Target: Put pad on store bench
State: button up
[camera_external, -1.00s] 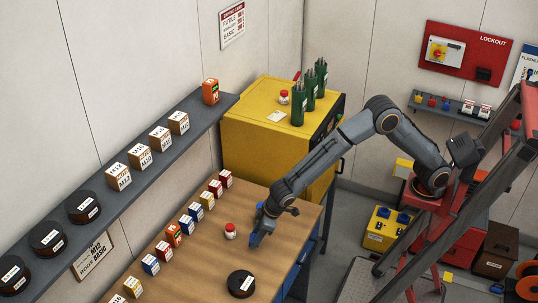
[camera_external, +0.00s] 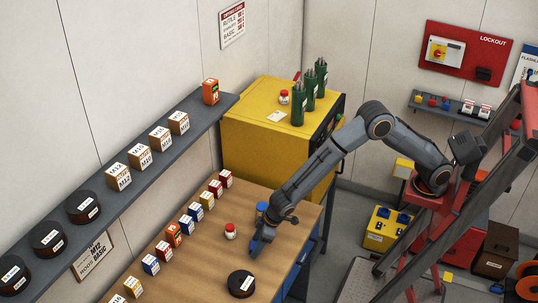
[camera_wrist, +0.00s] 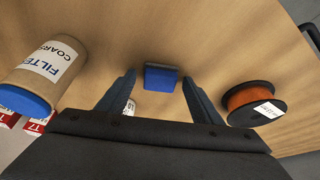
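The pad (camera_wrist: 161,79), a small blue block, lies on the wooden bench top (camera_wrist: 215,40) in the wrist view. It sits between and just beyond the fingertips of my gripper (camera_wrist: 158,90), with bare gaps on both sides. My gripper is open and empty. In the external view my gripper (camera_external: 258,248) is low over the wooden bench (camera_external: 200,272), and the pad cannot be made out behind it. I cannot tell which surface is the store bench.
A filter can (camera_wrist: 45,72) with a blue end is left of my gripper, and an orange-wound reel (camera_wrist: 253,103) is right. A red-capped jar (camera_external: 230,231), a black reel (camera_external: 240,284) and a row of small boxes (camera_external: 185,222) stand on the bench. A grey shelf (camera_external: 150,165) runs along the wall.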

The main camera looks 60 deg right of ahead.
jog(key=shift+r, duration=0.1)
jog(key=shift+s+r, duration=0.1)
jog(key=shift+r, duration=0.45)
jog(key=b+v, duration=0.3)
jog(key=v, duration=0.8)
jog(key=shift+b, duration=0.3)
jog(key=shift+s, duration=0.15)
